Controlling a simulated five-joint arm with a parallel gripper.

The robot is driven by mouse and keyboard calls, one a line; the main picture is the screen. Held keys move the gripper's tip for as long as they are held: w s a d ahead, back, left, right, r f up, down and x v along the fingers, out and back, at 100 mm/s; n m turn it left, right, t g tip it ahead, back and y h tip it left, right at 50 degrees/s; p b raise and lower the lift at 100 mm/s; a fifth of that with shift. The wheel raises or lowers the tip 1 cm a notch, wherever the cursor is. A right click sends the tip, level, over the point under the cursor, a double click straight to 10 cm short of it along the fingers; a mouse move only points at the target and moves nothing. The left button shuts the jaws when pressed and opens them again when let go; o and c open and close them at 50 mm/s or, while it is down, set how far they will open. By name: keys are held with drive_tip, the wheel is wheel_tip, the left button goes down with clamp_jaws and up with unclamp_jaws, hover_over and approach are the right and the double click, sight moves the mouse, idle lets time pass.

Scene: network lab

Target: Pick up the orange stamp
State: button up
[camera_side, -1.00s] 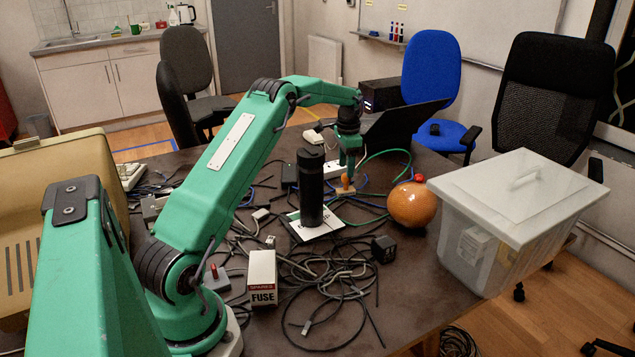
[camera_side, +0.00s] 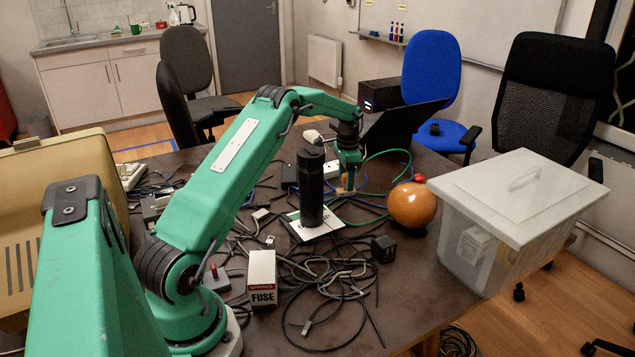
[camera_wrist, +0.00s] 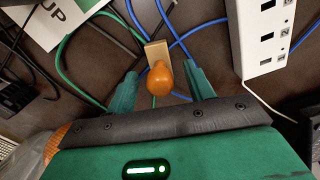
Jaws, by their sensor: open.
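The orange stamp (camera_wrist: 160,80) has a rounded orange handle and a pale wooden base (camera_wrist: 156,50). It stands on the dark table. In the wrist view, my gripper (camera_wrist: 162,71) is open, with one green finger on each side of the handle and visible gaps between. In the side view, my gripper (camera_side: 348,172) reaches down over the stamp. Only part of the stamp's base (camera_side: 345,191) shows there; the fingers hide most of the handle.
A black bottle (camera_side: 311,188) stands just left of my gripper. An orange ball (camera_side: 412,206) and a lidded plastic box (camera_side: 515,215) are to the right. A white power strip (camera_wrist: 262,38) lies beside the stamp. Loose cables (camera_side: 345,285) cover much of the table.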

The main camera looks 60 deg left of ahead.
drive_tip(key=shift+f, duration=1.6)
drive_tip(key=c, duration=1.1)
